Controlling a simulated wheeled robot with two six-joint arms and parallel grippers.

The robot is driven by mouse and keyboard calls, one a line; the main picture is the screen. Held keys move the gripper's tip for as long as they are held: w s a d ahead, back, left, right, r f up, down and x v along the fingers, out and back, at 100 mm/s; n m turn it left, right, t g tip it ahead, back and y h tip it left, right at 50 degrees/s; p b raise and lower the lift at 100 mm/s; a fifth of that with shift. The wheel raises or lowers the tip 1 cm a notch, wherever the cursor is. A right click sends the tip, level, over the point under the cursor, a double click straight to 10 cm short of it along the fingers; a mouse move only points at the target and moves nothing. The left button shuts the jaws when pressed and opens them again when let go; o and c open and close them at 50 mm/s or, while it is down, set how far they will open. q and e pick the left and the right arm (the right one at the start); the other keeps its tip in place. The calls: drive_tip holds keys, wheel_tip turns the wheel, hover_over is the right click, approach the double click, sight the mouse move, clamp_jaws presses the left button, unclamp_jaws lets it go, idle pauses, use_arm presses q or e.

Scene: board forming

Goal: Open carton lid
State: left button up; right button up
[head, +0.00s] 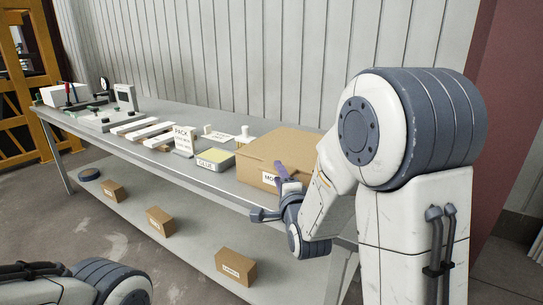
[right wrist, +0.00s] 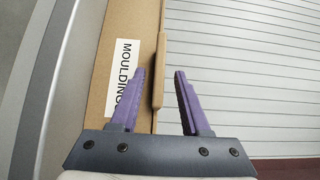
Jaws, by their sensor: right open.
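A brown cardboard carton (head: 282,143) with a flat, closed-looking lid stands at the right end of the table. Its white front label is partly hidden in the head view and reads "MOULDING" in the right wrist view. My right gripper (head: 281,170) is at the carton's front. In the right wrist view the open purple fingers (right wrist: 160,74) have a thin brown lid edge (right wrist: 159,70) between them. The left finger overlaps the label, and the right finger stands apart from the edge with a gap. I cannot tell whether the left finger touches the carton. My left gripper is out of view.
Left of the carton on the table (head: 222,187) are a yellow-topped glue tray (head: 215,160), a pack sign (head: 184,140) and wooden strips (head: 145,128). Small boxes (head: 236,266) lie on the lower shelf. A ribbed wall (head: 230,60) stands behind.

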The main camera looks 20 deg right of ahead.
drive_tip(key=shift+w+r+p, duration=0.15)
drive_tip(key=shift+w+p, duration=0.25)
drive_tip(key=shift+p, duration=0.55)
drive_tip(key=shift+w+d, duration=0.1)
drive_tip(key=shift+w, duration=0.2)
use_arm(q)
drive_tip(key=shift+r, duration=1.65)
use_arm(e)
drive_tip(key=shift+w+d+f, duration=0.1)
drive_tip(key=shift+w+f, duration=0.15)
drive_tip(key=shift+w, duration=0.8)
clamp_jaws()
